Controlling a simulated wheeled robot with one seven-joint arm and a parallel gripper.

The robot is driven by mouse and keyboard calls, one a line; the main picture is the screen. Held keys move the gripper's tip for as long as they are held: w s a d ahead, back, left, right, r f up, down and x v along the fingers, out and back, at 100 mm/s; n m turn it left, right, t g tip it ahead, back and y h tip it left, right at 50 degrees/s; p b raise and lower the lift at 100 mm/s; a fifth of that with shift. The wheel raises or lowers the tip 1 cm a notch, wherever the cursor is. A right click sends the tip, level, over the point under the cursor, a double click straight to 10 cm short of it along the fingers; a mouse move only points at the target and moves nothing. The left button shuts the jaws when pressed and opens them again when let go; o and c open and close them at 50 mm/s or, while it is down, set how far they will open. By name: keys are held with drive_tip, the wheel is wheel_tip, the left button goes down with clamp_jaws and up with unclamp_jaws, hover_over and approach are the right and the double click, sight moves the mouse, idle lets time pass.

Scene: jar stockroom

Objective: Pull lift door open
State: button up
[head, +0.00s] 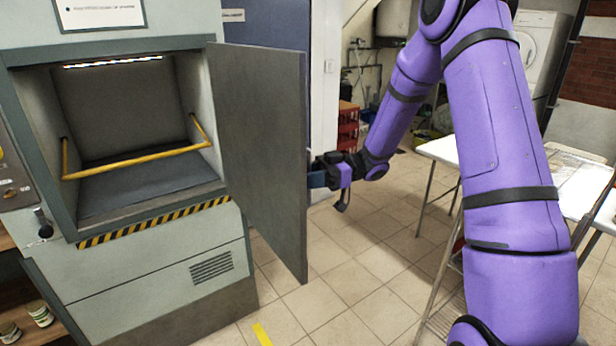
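The lift door (262,150), a flat grey panel, stands swung wide open on the right side of the lift cabinet (150,262). The lift compartment (125,105) behind it is open to view and looks empty, with a yellow bar (140,163) across its front and a light strip at its top. My gripper (316,178) is at the door's outer edge, on the far side of the panel. The door hides part of the fingertips, so I cannot see whether they hold anything. The door's handle does not show.
White tables (437,151) with metal legs stand at the right, close to my arm. Red crates (347,126) and a white washing machine (541,48) are at the back. Jars (38,313) sit on a low shelf at bottom left. Tiled floor (350,285) is clear beside the door.

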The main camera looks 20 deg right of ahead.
drive_tip(key=d, duration=1.1)
drive_tip(key=shift+a, duration=0.1)
idle(0.4)
